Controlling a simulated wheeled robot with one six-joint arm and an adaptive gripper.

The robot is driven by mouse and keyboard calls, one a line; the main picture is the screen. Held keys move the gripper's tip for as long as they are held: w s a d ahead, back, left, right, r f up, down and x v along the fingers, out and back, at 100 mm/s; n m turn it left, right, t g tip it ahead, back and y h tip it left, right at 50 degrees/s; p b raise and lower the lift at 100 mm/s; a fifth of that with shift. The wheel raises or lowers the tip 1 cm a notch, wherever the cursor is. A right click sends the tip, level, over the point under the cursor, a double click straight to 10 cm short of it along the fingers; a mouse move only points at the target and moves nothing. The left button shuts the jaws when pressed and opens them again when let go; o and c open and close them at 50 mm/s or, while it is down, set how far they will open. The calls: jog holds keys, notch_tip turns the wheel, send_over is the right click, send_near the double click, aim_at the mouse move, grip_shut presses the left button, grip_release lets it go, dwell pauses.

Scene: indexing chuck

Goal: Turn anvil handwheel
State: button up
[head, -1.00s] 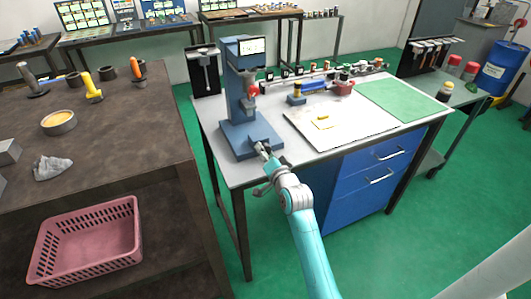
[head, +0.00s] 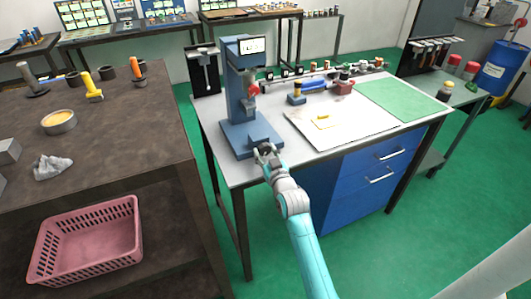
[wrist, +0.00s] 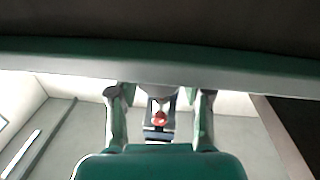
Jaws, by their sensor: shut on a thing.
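A blue bench tester (head: 238,85) with a small display on top stands at the left end of the white-topped table. The anvil handwheel (head: 265,145) shows as a small dark part low at the front of its base, largely covered by my gripper. My gripper (head: 266,152) is at the front of that base, its fingers closed around the dark part. In the wrist view, the two fingers of my gripper (wrist: 160,105) stand apart, with the tester and a red part (wrist: 159,119) seen between them. The wheel's rim cannot be made out there.
A white board (head: 345,128) with a yellow item and a green mat (head: 404,98) lie to the right. A row of small items lines the table's back. A brown bench (head: 95,150) with a pink basket (head: 88,240) stands left, across a narrow gap.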

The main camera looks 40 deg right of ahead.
jog(key=shift+f+n, duration=0.2)
jog(key=shift+n, duration=1.4)
jog(key=o, duration=1.1)
jog(key=shift+r, duration=0.1)
jog(key=shift+o, duration=0.2)
jog(key=v, duration=1.2)
